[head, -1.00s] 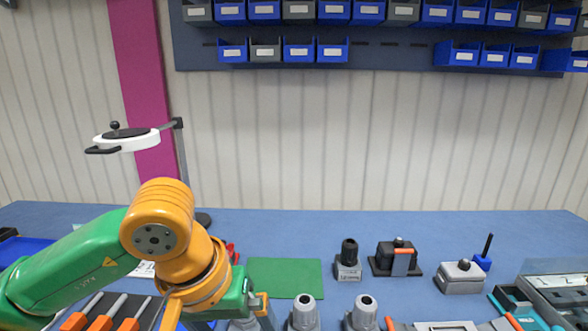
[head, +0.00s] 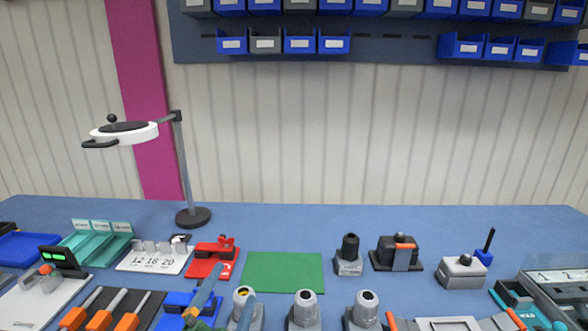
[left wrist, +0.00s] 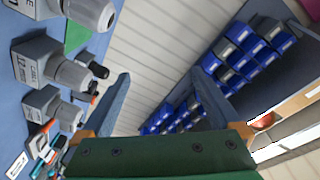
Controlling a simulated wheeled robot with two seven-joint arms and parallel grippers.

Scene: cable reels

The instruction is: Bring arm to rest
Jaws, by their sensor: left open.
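My left gripper (head: 226,296) shows at the bottom edge of the head view, left of centre. Its two blue-grey fingers point up and stand apart, with nothing between them. In the left wrist view my left gripper (left wrist: 162,95) is open and empty. The green palm fills the bottom there, and the wall and bins lie beyond the fingers. Most of the left arm is out of the head view. My right gripper is in neither current view.
The blue bench (head: 330,222) holds a green mat (head: 283,272), a red fixture (head: 213,261), several grey cable glands (head: 305,310) and orange-handled tools (head: 103,315). A magnifier lamp (head: 190,160) stands at the back left. Blue bins (head: 299,46) hang on the wall.

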